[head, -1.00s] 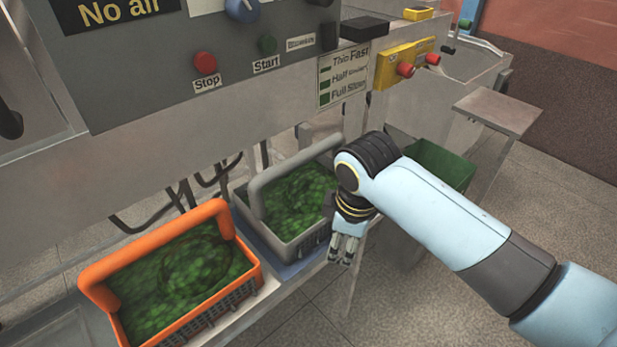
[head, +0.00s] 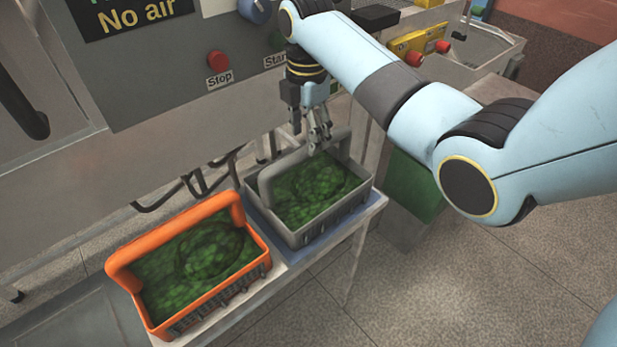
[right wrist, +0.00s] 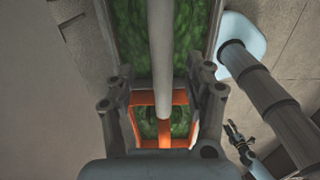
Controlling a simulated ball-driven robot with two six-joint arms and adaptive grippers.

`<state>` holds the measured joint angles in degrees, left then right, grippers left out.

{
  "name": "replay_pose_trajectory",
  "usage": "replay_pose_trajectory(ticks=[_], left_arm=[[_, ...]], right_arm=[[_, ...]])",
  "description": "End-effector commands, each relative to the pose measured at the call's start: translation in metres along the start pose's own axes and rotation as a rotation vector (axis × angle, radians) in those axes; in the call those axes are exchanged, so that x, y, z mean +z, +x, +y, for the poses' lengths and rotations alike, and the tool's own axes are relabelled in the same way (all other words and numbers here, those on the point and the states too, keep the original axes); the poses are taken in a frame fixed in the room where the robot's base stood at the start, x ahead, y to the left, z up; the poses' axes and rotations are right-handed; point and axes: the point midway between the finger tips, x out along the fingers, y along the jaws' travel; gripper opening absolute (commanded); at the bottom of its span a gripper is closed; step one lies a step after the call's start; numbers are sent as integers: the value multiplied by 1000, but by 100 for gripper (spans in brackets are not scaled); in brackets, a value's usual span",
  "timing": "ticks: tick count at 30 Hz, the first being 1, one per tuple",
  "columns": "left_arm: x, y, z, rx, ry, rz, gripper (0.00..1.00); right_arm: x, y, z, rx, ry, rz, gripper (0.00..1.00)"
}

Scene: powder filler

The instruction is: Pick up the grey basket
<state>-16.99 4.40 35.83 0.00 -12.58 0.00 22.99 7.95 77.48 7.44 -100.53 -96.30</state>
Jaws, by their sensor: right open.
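The grey basket (head: 318,226) holds green leafy stuff and stands on the bench, its grey handle raised over the top. My right gripper (head: 319,143) points down at the far right part of the handle, open. In the right wrist view, the grey handle (right wrist: 162,55) runs between the spread fingers of my right gripper (right wrist: 162,101); I cannot tell whether they touch it. My left gripper (right wrist: 236,140) seems to show small at the lower right of that view; its jaw state is unclear. It is not in the head view.
An orange basket (head: 205,310) with green contents stands close left of the grey one. The grey machine panel with a red stop button (head: 219,61) rises behind. A green bin (head: 415,187) is to the right. Floor in front is clear.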

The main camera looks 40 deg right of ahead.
Motion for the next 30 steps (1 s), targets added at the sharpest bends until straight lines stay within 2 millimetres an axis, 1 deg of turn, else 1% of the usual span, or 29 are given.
replay_pose_trajectory(ticks=[4, 6, 9, 16, 17, 27, 29, 30], left_arm=[[1, -8, -1, 0, 0, -3, 40], [2, -8, -1, 0, 0, -4, 40], [4, -8, -1, 0, 0, -7, 40], [6, -8, -2, -2, 1, -10, 40], [6, -8, -2, -2, 1, -10, 40], [6, -8, -3, -3, 2, -11, 40], [6, -8, -3, -3, 2, -10, 40], [6, -8, -3, -3, 2, -10, 40]], right_arm=[[1, 22, -3, -5, 1, 1, 53], [1, 34, -3, -3, 1, 1, 53], [1, 44, -3, -2, 1, 0, 53], [1, 46, -2, 0, 1, 0, 53], [1, 46, -2, 0, 1, 0, 52], [1, 46, -2, 0, 1, 0, 7], [1, 46, -2, 0, 1, 0, 0], [1, 46, -2, 0, 1, 0, 0]])
